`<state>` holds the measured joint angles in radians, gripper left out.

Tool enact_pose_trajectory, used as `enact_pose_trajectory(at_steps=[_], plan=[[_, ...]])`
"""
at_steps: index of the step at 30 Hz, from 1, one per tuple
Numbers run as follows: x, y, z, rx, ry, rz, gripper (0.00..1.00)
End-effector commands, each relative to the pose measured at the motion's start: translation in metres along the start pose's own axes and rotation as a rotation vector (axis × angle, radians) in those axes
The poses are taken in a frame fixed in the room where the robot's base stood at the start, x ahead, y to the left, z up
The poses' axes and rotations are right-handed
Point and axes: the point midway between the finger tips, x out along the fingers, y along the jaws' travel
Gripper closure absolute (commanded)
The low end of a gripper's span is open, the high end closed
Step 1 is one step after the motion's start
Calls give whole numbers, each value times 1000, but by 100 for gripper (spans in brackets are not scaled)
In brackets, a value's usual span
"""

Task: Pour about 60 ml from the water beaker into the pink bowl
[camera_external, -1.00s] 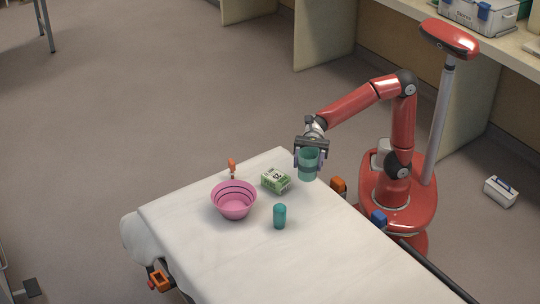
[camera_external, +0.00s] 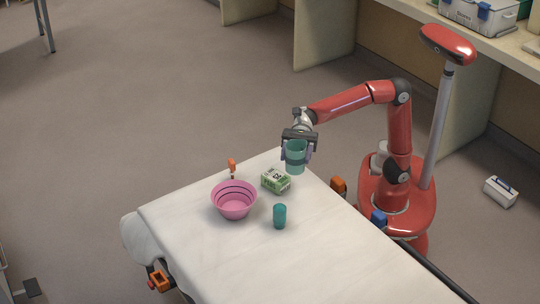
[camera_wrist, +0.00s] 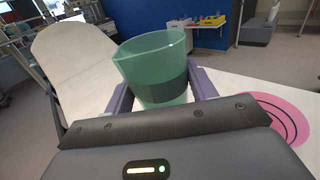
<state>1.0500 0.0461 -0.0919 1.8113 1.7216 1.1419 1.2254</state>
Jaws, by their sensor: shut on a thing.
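The water beaker (camera_external: 295,158) is a translucent teal cup. My gripper (camera_external: 297,150) is shut on it and holds it up over the far right corner of the stretcher. In the wrist view the beaker (camera_wrist: 158,70) stands roughly upright between the two fingers, with a darker band on its side. How much water it holds I cannot tell. The pink bowl (camera_external: 234,205) sits on the stretcher, to the left of and nearer the camera than the beaker, apart from it. Part of the bowl (camera_wrist: 278,118) shows at the right of the wrist view.
A green and white box (camera_external: 275,180) lies on the stretcher between beaker and bowl. A teal bottle (camera_external: 280,216) stands right of the bowl, and a small orange item (camera_external: 232,167) behind it. The near part of the white stretcher top (camera_external: 300,265) is clear.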

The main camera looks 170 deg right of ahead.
Motion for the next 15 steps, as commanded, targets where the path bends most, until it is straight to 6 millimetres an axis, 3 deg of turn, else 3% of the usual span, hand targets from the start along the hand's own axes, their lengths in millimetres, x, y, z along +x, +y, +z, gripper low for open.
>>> enact_pose_trajectory(at_steps=[1, 6, 15], plan=[[9, -10, -22, 3, 0, 3, 70], [34, -36, -51, 1, 3, 2, 70], [57, -55, -71, -4, 8, 3, 70]])
